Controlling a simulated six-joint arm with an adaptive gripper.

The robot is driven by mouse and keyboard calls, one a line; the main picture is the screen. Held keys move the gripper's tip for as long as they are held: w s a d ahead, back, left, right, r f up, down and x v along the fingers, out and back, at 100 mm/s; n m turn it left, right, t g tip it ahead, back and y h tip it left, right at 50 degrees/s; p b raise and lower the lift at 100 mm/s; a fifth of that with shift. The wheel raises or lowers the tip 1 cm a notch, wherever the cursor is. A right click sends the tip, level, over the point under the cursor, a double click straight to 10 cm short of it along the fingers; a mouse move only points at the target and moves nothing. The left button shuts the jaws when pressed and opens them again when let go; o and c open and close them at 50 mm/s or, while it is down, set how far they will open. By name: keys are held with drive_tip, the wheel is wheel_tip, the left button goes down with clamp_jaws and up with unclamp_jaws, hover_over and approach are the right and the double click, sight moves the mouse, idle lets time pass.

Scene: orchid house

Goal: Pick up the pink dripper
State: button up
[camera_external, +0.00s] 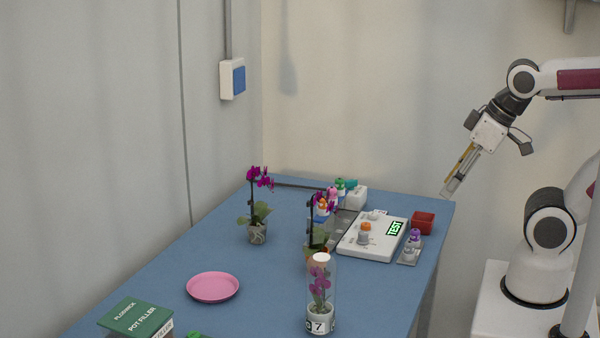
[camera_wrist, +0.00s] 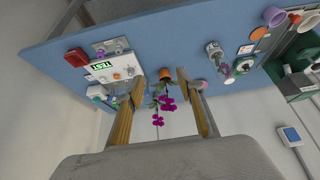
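The pink dripper (camera_external: 333,193) is small and stands in a cluster of small coloured-cap bottles at the back of the blue table, partly hidden by neighbours and by an orchid's flowers. In the wrist view this cluster lies at the left beside the left finger, too small and covered to single out the pink one surely. My gripper (camera_external: 451,187) is up in the air off the table's right edge, well apart from the dripper. In the wrist view my gripper (camera_wrist: 159,73) shows its two fingers spread, with nothing held between them; the orchid flowers there are beyond it.
Two potted orchids, a clear tube (camera_external: 321,285) and a pink saucer (camera_external: 213,288) occupy the table.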

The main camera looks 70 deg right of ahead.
drive_tip(key=m+t+h, duration=0.2)
drive_tip(key=t+h, duration=0.1)
drive_tip(key=t, duration=0.3)
approach(334, 189)
drive_tip(key=x, duration=0.2)
drive_tip(key=shift+w+d+f+t+y, duration=0.15)
drive_tip(key=shift+w+f+t+y, duration=0.15)
drive_tip(key=shift+f+t, duration=0.25)
drive_tip(key=shift+w, duration=0.1)
drive_tip(key=shift+x, duration=1.15)
